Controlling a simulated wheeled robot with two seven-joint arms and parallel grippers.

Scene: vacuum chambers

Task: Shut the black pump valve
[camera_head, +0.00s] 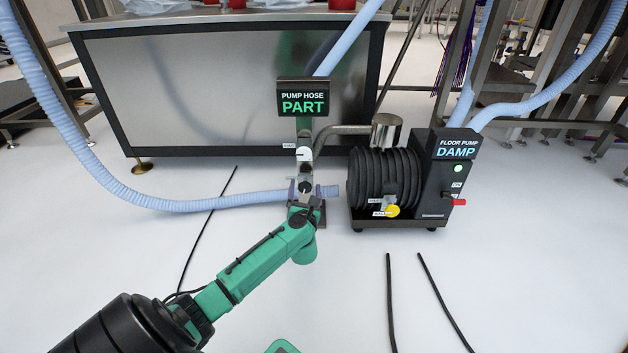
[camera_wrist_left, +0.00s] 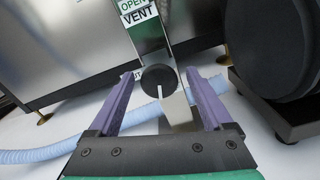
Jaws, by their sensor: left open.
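My left gripper (camera_head: 306,188) is at the stand in the head view. In the left wrist view its purple fingers (camera_wrist_left: 160,76) are apart, one on each side of the knob and lever. I cannot tell whether they touch. My right gripper is not in view.
The floor pump (camera_head: 385,180) with its DAMP sign (camera_head: 455,150) stands close to the right of the stand. A steel cabinet (camera_head: 225,85) is behind. A light blue hose (camera_head: 165,204) comes in from the left. Black rods (camera_head: 390,300) lie on the otherwise clear floor.

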